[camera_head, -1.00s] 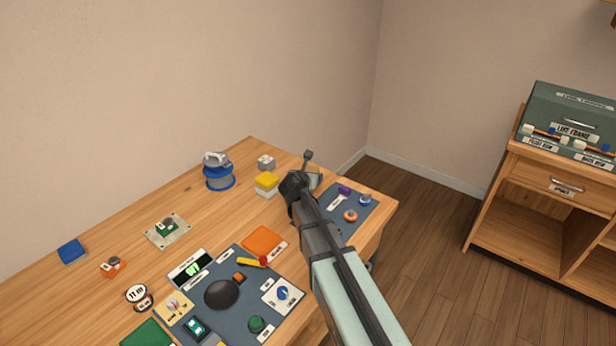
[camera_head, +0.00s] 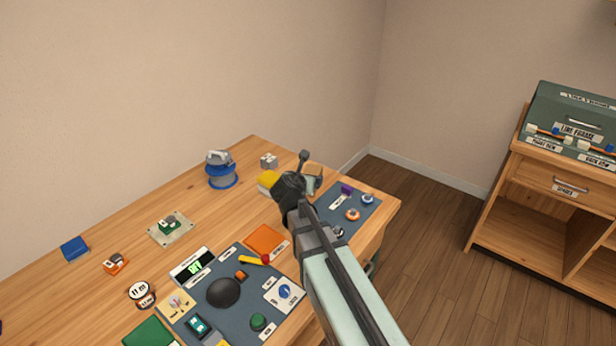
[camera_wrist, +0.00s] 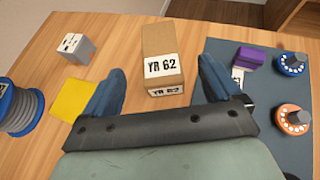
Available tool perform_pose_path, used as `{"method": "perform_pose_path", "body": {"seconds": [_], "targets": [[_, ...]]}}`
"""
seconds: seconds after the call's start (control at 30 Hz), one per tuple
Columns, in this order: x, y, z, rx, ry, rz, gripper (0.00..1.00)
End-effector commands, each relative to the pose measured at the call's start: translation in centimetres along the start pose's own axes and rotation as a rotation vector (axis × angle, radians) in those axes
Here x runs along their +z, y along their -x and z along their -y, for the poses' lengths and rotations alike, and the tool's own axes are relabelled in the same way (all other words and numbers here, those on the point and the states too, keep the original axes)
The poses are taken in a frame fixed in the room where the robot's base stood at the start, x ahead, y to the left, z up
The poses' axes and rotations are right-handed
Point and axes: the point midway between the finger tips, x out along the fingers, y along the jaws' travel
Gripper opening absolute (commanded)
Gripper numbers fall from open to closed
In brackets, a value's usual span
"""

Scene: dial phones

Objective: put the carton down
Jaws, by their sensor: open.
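The carton (camera_wrist: 162,60) is a brown cardboard box labelled "YR 62". In the wrist view it stands on the wooden table between the two blue fingers of my gripper (camera_wrist: 161,75), with a gap on each side. The fingers are open and do not appear to touch it. In the head view, my gripper (camera_head: 308,185) is over the far right part of the table, and only a bit of the carton (camera_head: 314,169) shows beyond it; my wrist hides the rest.
A yellow block (camera_wrist: 75,100) and a grey box (camera_wrist: 75,47) stand left of the carton, with a wire spool (camera_wrist: 22,108) farther left. On the right, a dark mat (camera_wrist: 275,130) holds a purple piece (camera_wrist: 249,58), a blue dial (camera_wrist: 291,63) and an orange dial (camera_wrist: 293,118).

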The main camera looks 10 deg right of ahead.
Motion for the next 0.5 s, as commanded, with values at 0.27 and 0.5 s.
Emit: {"method": "perform_pose_path", "body": {"seconds": [0.27, 0.5], "targets": [[0.0, 3.0, 0.0, 0.001, 0.0, 0.001, 0.91], [0.0, 3.3, 0.0, 0.0, 0.0, 0.0, 0.91]]}}
